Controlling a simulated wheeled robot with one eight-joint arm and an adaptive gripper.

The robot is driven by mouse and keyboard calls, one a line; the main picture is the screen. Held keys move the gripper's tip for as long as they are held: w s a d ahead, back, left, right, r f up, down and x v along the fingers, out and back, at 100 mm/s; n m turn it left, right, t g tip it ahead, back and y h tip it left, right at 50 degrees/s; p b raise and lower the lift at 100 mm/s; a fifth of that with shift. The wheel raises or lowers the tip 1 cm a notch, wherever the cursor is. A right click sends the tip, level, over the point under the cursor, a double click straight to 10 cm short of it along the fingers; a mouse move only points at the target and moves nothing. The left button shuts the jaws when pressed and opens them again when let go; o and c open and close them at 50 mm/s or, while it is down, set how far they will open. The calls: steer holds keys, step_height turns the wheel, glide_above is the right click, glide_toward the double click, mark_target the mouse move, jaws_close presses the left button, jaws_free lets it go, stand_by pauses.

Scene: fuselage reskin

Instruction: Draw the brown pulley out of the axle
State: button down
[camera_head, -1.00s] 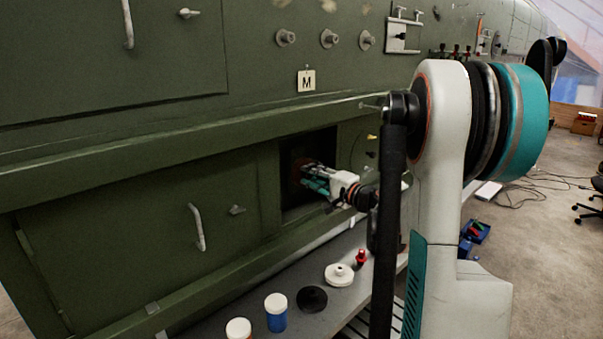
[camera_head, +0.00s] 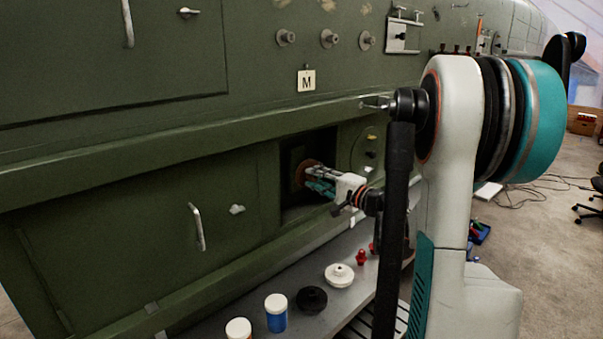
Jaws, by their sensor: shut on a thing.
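The brown pulley (camera_head: 302,172) shows as a reddish-brown disc in the dark square opening (camera_head: 290,150) of the green fuselage panel. My gripper (camera_head: 313,178) reaches into the opening from the right and is shut on the pulley's near side. Its fingers hide part of the pulley. The axle is hidden behind the pulley and gripper, so I cannot tell how far the pulley sits on it.
Below the opening, a grey shelf (camera_head: 350,245) holds a white disc part (camera_head: 339,275), a black disc part (camera_head: 311,299), a blue jar with a white lid (camera_head: 276,313), another white-lidded jar (camera_head: 238,329) and small red parts (camera_head: 361,257). A green ledge runs above the opening.

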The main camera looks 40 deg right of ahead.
steer(key=shift+s, duration=0.5)
steer(key=s, duration=0.2)
steer(key=shift+s+d, duration=0.15)
steer(key=shift+s, duration=0.2)
